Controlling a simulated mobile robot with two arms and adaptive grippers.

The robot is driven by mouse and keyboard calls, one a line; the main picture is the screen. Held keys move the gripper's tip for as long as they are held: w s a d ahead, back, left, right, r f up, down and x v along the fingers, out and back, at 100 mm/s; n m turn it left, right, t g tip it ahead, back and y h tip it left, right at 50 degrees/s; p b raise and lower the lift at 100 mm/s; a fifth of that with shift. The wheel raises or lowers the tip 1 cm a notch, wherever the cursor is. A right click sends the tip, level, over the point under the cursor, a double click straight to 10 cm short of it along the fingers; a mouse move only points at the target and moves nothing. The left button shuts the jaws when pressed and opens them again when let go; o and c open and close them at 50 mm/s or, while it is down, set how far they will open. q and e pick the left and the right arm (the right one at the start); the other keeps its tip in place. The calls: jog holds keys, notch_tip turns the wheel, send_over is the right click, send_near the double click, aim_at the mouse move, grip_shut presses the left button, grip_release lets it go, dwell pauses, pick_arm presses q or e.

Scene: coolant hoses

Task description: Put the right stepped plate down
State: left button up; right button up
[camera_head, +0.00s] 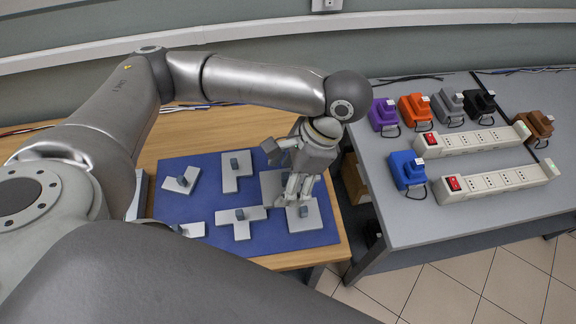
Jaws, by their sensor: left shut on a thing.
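A light grey stepped plate (312,221) with a dark knob is at the right side of the blue mat (285,246). My left gripper (301,203) points down over it and is shut on its knob. The gripper and wrist hide part of the plate's upper left side. I cannot tell whether the plate touches the mat or hangs just above it. My right gripper is not in view.
Several other grey plates with knobs lie on the mat, including a T-shaped one (241,230) and one at the top (236,172). On the right, a grey table (400,228) holds power strips (505,181) and coloured plugs (408,170). A gap separates the tables.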

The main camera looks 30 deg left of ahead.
pick_arm(q)
jog(key=shift+w+a+f, duration=0.25)
jog(key=shift+w+a, duration=0.05)
jog(key=shift+a, duration=0.15)
jog(key=shift+w+a+f, duration=0.2)
jog(key=shift+w+a, duration=0.1)
jog(key=shift+a, duration=0.15)
jog(key=w+a+f, duration=0.1)
jog(key=w+f, duration=0.1)
jog(key=w, duration=0.1)
jog(key=w+a+f, duration=0.2)
jog(key=w+f, duration=0.1)
jog(key=w+a+f, duration=0.1)
jog(key=w+f, duration=0.1)
jog(key=w, duration=0.2)
jog(key=shift+a+f, duration=0.2)
jog(key=shift+a, duration=0.2)
jog(key=shift+w+a+f, duration=0.2)
jog(key=shift+w+f, duration=0.3)
jog(key=shift+f, duration=1.85)
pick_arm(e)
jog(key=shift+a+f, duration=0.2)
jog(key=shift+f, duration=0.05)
pick_arm(q)
jog(key=o, duration=1.2)
jog(key=shift+f, duration=0.15)
jog(key=shift+c, duration=0.2)
